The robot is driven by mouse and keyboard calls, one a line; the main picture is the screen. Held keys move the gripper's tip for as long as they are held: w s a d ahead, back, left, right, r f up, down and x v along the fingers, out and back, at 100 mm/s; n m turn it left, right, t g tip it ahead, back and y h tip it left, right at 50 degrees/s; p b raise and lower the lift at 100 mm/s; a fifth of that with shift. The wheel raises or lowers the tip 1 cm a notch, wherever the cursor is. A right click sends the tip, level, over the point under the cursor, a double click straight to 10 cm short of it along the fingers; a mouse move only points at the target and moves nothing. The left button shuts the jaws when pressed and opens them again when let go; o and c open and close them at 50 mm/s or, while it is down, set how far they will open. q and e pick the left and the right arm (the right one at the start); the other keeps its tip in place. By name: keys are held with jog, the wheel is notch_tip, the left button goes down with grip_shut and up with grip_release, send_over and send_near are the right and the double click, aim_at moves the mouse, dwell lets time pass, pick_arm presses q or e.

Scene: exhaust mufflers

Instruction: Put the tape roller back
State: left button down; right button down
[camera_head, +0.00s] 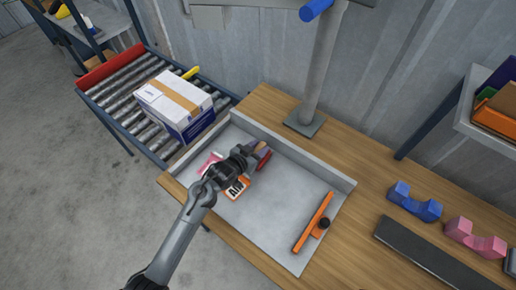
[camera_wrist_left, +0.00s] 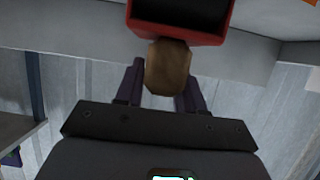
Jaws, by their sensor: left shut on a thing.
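The tape roller (camera_head: 264,160) shows as a red body with a tan-brown handle, at the back of the grey tray (camera_head: 285,215). In the left wrist view the tape roller (camera_wrist_left: 182,32) has a red frame around a black part, and its brown handle is between the fingers. My left gripper (camera_head: 251,150) is shut on this handle; it also shows in the left wrist view (camera_wrist_left: 164,90). The head view does not show clearly whether the roller touches the tray. My right gripper is not in view.
An orange tool (camera_head: 313,225) lies at the tray's right. An orange-and-white label (camera_head: 237,188) and a pink item (camera_head: 209,161) lie under my arm. A white-blue box (camera_head: 175,100) sits on the roller conveyor (camera_head: 112,98). Blue (camera_head: 414,203) and pink (camera_head: 474,238) holders stand right.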

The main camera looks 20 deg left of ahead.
pick_arm(q)
jog(key=c, duration=1.1)
grip_release()
jog(key=shift+f, duration=0.2)
jog(key=o, duration=0.4)
jog(key=shift+r, duration=0.2)
